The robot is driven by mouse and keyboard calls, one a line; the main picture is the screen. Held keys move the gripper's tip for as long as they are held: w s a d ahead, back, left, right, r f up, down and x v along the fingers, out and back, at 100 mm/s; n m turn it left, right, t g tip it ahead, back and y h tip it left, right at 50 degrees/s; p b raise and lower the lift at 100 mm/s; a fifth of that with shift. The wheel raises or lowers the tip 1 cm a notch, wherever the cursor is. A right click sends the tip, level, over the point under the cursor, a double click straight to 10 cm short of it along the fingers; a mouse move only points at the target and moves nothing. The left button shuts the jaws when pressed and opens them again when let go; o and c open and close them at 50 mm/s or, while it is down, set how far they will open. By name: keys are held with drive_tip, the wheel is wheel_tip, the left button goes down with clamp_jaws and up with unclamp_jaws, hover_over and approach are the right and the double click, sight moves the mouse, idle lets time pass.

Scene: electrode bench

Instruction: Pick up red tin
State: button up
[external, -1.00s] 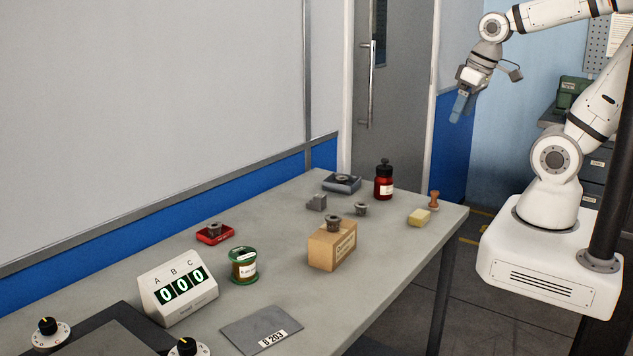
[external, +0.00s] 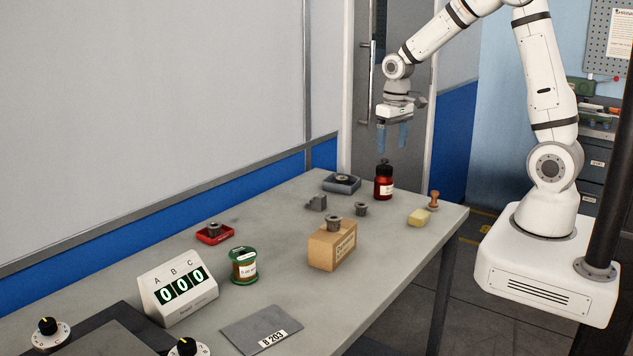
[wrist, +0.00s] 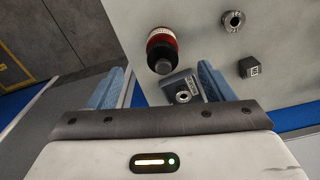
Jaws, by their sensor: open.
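A shallow red tin (external: 209,238) with a grey knobbed piece in it stands at the back left of the bench in the external view. It does not show in the wrist view. My gripper (external: 392,140) hangs above the far right end of the bench, well away from the red tin. Its blue fingers point down, spread apart and empty. In the wrist view, the fingers (wrist: 160,82) frame the view of a blue-grey tray below.
A dark red bottle (external: 383,187) with a black cap stands below my gripper; it also shows in the wrist view (wrist: 162,52). The blue-grey tray (external: 328,186) is beside it.

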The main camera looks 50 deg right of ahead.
sight(385, 167)
drive_tip(key=f, duration=0.1)
drive_tip(key=w+f, duration=0.2)
drive_tip(key=shift+w+d+f, duration=0.1)
drive_tip(key=shift+d+f, duration=0.25)
drive_tip(key=f, duration=0.2)
drive_tip(key=f+p, duration=0.1)
drive_tip(key=f, duration=0.4)
drive_tip(key=shift+a+f+p, duration=0.3)
drive_tip(key=shift+p, duration=0.1)
drive_tip(key=shift+s, duration=0.2)
drive_tip(key=c, duration=1.1)
drive_tip(key=shift+c, duration=0.5)
drive_tip(key=shift+r, duration=0.15)
